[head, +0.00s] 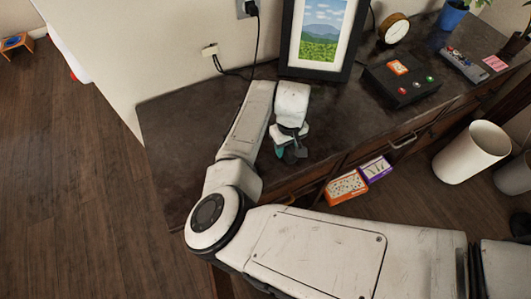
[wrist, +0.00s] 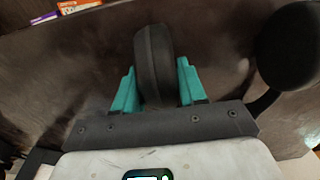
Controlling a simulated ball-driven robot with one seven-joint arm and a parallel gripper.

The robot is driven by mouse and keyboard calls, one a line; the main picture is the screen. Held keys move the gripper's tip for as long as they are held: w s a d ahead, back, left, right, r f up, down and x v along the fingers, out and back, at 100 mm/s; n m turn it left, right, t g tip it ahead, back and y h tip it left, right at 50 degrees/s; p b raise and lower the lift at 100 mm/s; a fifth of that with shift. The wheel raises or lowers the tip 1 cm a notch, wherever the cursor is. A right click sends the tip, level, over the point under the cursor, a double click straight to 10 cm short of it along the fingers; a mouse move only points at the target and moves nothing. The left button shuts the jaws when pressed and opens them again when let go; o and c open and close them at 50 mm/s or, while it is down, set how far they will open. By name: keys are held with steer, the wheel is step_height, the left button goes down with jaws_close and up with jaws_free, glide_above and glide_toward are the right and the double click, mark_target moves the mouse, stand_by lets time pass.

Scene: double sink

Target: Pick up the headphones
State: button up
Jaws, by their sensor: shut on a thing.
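The headphones (wrist: 154,60) are black. In the wrist view, one rounded dark part of them stands between the two teal fingertips. Another rounded black part (wrist: 290,45) shows at the upper right, with a thin dark piece running down from it behind the gripper's body. My gripper (wrist: 155,88) is shut on the part between its fingers. In the head view, my gripper (head: 290,152) is over the dark desk top near its front edge, and a small dark piece of the headphones shows at the fingers; the rest is hidden by the arm.
A framed landscape picture (head: 322,38) stands behind my gripper. A black box with buttons (head: 402,80) and a round clock (head: 394,28) are farther right. Two small boxes (head: 347,187) are below the desk's front edge. A white bin (head: 471,151) stands at right.

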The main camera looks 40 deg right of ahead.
steer(key=c, duration=0.3)
